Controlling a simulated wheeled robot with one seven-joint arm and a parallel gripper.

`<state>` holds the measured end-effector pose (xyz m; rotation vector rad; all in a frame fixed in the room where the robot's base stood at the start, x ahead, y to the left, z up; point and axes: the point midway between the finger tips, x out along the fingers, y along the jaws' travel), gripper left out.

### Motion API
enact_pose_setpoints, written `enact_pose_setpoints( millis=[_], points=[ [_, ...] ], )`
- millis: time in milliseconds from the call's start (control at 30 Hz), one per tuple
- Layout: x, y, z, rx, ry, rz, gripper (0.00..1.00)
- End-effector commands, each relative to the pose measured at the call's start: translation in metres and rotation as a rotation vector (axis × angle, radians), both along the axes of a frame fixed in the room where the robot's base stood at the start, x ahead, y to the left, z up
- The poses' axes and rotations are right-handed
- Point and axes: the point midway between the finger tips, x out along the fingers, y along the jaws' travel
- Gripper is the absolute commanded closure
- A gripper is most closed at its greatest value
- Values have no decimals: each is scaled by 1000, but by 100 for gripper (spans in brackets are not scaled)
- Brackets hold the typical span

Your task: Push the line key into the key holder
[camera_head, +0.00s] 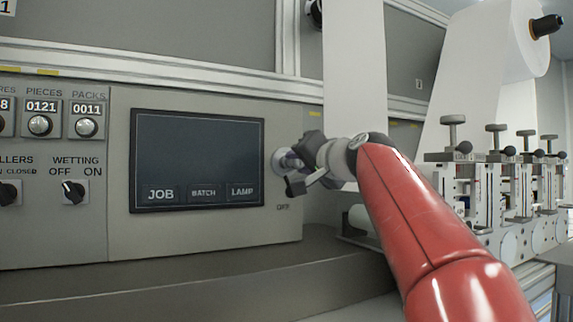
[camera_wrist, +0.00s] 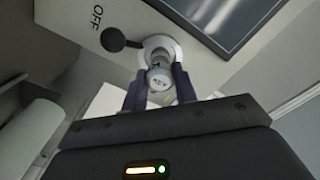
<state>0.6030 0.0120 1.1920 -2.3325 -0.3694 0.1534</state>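The line key (camera_wrist: 160,80) is a short grey cylinder whose end face is marked KEY. It stands between my gripper's two dark fingers, which appear to press on its sides. Its far end is at the round pale key holder (camera_wrist: 157,42) on the panel; how deep it sits is hidden. In the head view, my gripper (camera_head: 299,172) is at the right end of the panel, in front of the holder (camera_head: 279,160), and covers most of the key.
A black ball-ended lever (camera_wrist: 113,40) sits beside the holder, near an OFF label. The dark screen (camera_head: 197,160) is left of my gripper. A grey ledge (camera_head: 180,285) runs below the panel. A white web (camera_head: 354,75) hangs behind my gripper.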

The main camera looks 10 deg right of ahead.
Motion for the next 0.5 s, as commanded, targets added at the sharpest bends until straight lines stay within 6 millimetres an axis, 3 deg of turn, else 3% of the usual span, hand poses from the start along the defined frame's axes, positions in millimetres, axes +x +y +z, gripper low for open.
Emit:
enact_pose_setpoints(
  millis=[100, 500],
  points=[
    [0, 0, 0, 0, 0, 0, 100],
    [-10, -4, 0, 0, -1, -1, 100]
  ],
)
